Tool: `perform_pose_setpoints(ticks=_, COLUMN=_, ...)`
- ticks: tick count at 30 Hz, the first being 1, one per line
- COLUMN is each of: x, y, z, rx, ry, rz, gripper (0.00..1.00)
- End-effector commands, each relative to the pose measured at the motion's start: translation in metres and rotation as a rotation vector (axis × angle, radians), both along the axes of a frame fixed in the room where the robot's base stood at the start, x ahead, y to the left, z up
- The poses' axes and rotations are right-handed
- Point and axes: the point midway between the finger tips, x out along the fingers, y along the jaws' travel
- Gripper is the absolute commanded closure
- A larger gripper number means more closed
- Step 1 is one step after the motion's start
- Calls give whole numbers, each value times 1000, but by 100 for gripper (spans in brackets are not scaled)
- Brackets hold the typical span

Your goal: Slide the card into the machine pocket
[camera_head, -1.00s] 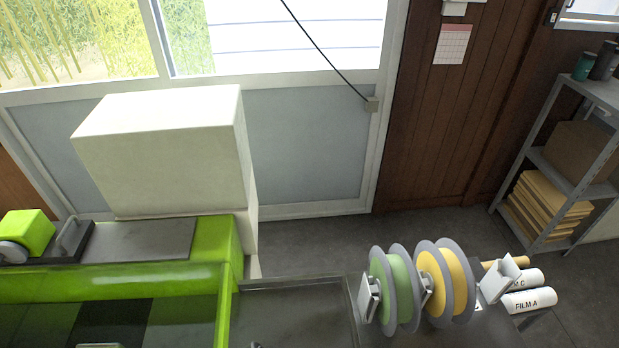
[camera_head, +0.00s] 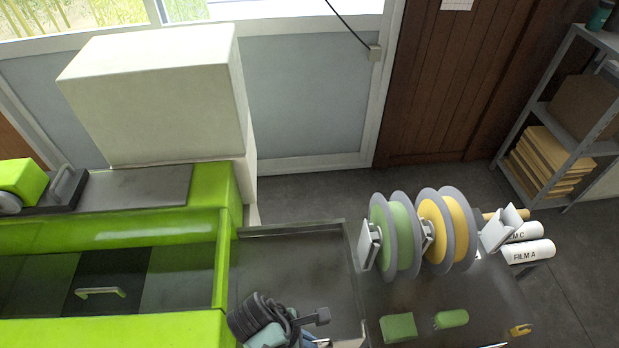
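No card can be made out in this view. The green machine (camera_head: 150,222) fills the lower left. It has a dark panel (camera_head: 128,268) with a pale handle (camera_head: 100,292) on its front part. No slot that I can be sure is the pocket shows. My gripper is not in view.
A dark metal table (camera_head: 290,270) adjoins the machine. A black coiled item (camera_head: 258,312) with teal parts lies at its front, cut by the lower edge. Green film reels (camera_head: 398,235), yellow reels (camera_head: 448,230), a green block (camera_head: 398,328) and a white roll (camera_head: 528,252) stand to the right.

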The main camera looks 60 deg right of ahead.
Motion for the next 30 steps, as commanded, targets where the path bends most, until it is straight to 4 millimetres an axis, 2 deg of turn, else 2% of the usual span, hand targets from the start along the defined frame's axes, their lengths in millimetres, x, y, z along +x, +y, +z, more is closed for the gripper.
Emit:
perform_pose_setpoints(ticks=27, x=0, y=0, z=-4, rx=0, ry=0, rz=-1, gripper=100)
perform_pose_setpoints(ticks=30, x=0, y=0, z=-4, rx=0, ry=0, rz=-1, gripper=83)
